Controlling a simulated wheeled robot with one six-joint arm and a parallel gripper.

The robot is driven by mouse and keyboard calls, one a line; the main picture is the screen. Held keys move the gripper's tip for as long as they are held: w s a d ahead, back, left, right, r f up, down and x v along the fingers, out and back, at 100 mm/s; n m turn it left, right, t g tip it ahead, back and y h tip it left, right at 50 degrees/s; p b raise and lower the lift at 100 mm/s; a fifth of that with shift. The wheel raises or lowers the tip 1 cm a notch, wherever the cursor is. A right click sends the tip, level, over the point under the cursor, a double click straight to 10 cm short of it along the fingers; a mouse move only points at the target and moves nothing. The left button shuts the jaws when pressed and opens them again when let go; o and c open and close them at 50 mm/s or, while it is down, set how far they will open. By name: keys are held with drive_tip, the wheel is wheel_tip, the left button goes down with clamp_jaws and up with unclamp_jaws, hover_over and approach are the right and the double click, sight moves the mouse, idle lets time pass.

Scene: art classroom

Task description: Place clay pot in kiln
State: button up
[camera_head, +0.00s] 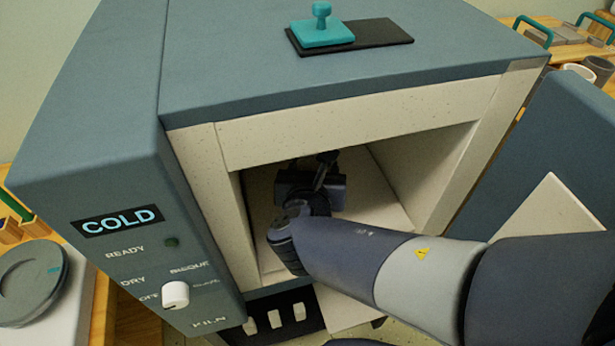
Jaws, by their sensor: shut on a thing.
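The kiln (330,85) is a blue-grey box with a pale, speckled inner chamber that opens toward me. Its display reads COLD. The kiln door (565,150) stands open at the right. My arm reaches in from the lower right. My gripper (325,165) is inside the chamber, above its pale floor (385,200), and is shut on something. The clay pot is hidden behind my gripper and wrist, so its shape and whether it touches the floor cannot be seen.
A teal stamp-like tool (322,30) lies with a dark slab (380,35) on the kiln top. A round grey disc (32,282) is at the left. Cups (580,71) stand on a wooden shelf at the back right. The chamber walls are close around my gripper.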

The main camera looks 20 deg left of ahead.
sight(307, 167)
drive_tip(key=w+a, duration=0.2)
drive_tip(key=w, duration=0.1)
drive_tip(key=shift+w, duration=0.15)
wheel_tip(307, 167, down, 3)
drive_tip(key=shift+r+b, duration=0.2)
drive_tip(key=shift+b, duration=0.3)
wheel_tip(307, 167, down, 4)
drive_tip(key=shift+r+b, duration=0.1)
drive_tip(key=shift+b, duration=0.65)
drive_tip(key=shift+w+a+f, duration=0.1)
drive_tip(key=shift+w+f, duration=0.1)
drive_tip(key=shift+f, duration=0.05)
drive_tip(key=shift+f, duration=0.2)
drive_tip(key=o, duration=1)
drive_tip(key=shift+o, duration=0.2)
